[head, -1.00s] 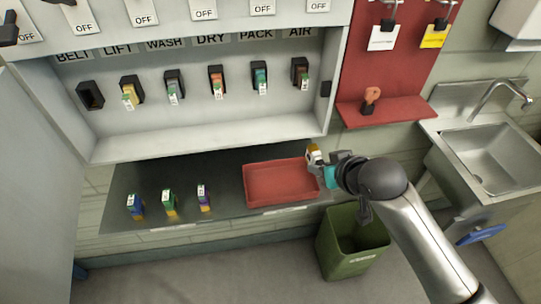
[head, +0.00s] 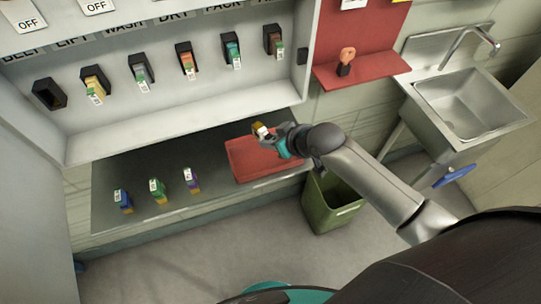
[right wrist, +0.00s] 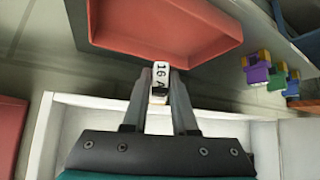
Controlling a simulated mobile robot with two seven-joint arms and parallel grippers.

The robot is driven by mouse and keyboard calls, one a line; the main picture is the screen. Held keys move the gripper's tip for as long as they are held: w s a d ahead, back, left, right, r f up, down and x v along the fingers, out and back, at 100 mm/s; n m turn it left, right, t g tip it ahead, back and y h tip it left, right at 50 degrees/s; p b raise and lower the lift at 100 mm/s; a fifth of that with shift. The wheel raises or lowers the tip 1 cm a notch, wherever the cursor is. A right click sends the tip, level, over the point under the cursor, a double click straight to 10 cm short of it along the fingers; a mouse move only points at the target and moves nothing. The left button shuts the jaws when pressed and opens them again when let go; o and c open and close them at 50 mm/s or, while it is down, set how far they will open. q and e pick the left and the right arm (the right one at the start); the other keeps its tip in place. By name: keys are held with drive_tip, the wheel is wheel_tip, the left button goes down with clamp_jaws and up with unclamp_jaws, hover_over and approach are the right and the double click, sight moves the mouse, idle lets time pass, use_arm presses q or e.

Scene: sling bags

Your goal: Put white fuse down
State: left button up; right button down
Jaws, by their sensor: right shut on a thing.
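The white fuse (head: 260,130) shows a pale label and a tan side in the head view. In the right wrist view the fuse (right wrist: 160,75) shows a white face marked "16 A". My right gripper (head: 270,137) is shut on it, with the fingers (right wrist: 160,92) on either side. The gripper holds the fuse over the back right part of the red tray (head: 250,172). The tray also shows in the right wrist view (right wrist: 165,25), with its floor clear where visible. I cannot tell the height of the fuse above it. My left gripper is not in view.
Three fuses, blue (head: 123,202), green (head: 158,192) and purple (head: 191,181), stand on the grey shelf (head: 140,170) left of the tray. The fuse cabinet (head: 180,135) overhangs behind. A green bin (head: 328,203) stands below right, and a sink (head: 465,100) is farther right.

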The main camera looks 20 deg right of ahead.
drive_tip(key=shift+f+b, duration=0.7)
drive_tip(key=shift+f, duration=2.7)
drive_tip(key=shift+f, duration=0.15)
drive_tip(key=c, duration=0.7)
unclamp_jaws()
drive_tip(key=shift+r, duration=0.25)
drive_tip(key=p+v, duration=0.3)
drive_tip(key=v, duration=0.9)
drive_tip(key=shift+f, duration=0.15)
